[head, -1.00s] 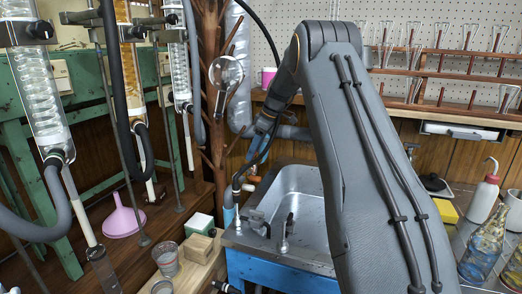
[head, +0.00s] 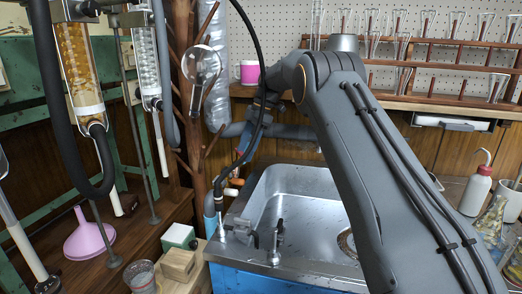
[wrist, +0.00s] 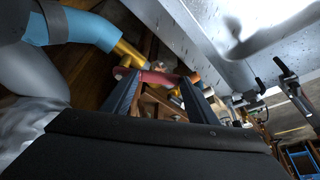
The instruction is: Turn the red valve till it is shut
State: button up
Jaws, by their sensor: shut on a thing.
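The red valve (wrist: 155,77) shows in the wrist view as a red handle beside a brass fitting (wrist: 130,54) on a blue pipe (wrist: 85,28). My gripper (wrist: 161,82) has one finger at each side of the red handle and is shut on it. The fingers hide part of the handle, and its exact angle to the pipe is hard to tell. In the head view my forearm reaches down behind the sink's left corner. There my fingers and the red handle cannot be clearly made out.
The steel sink (head: 300,185) is close to my gripper, with taps (head: 277,240) on its front left rim. Glass condensers (head: 80,70) hang at the left. A pink funnel (head: 90,238) stands on the wooden bench.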

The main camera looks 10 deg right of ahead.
jog(key=shift+s+f, duration=0.1)
dwell(0.3)
jog(key=o, duration=1.2)
jog(key=shift+d, duration=0.15)
